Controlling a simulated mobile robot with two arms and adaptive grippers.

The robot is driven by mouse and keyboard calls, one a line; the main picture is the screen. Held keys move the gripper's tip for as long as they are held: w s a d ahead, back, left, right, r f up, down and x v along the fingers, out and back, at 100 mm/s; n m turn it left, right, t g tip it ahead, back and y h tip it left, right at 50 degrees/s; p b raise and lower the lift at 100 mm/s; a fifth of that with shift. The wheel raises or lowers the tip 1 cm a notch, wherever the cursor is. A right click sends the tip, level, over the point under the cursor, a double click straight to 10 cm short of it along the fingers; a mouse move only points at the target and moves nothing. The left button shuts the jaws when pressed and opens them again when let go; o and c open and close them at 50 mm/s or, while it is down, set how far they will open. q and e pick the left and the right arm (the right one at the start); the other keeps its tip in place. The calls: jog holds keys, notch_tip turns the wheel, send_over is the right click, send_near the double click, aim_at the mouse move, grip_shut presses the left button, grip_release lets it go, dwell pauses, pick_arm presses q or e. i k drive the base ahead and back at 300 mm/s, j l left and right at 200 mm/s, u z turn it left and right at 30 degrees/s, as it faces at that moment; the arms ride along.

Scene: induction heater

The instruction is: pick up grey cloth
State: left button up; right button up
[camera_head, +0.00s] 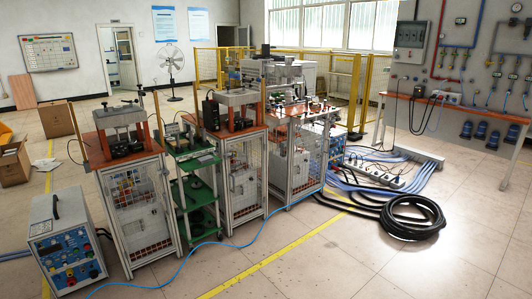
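I cannot make out a grey cloth for certain in the head view. A small pale flat piece (45,164) lies on the floor at the left beside the cardboard boxes; it is too small to tell whether it is cloth or paper. Small items sit on the workstation tops, too small to identify. Neither of my grippers shows in this view.
Caged workstations (140,205) with orange tops stand in a row, with a green shelf cart (197,190) between two. A blue-white control box (66,245) stands front left. A coiled black hose (413,217) and blue cables (385,170) lie right. Front floor is mostly clear.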

aim_at(206, 160)
jog(key=i+l, duration=0.1)
jog(key=i, duration=2.15)
jog(key=j+u, duration=0.05)
jog(key=j, duration=0.05)
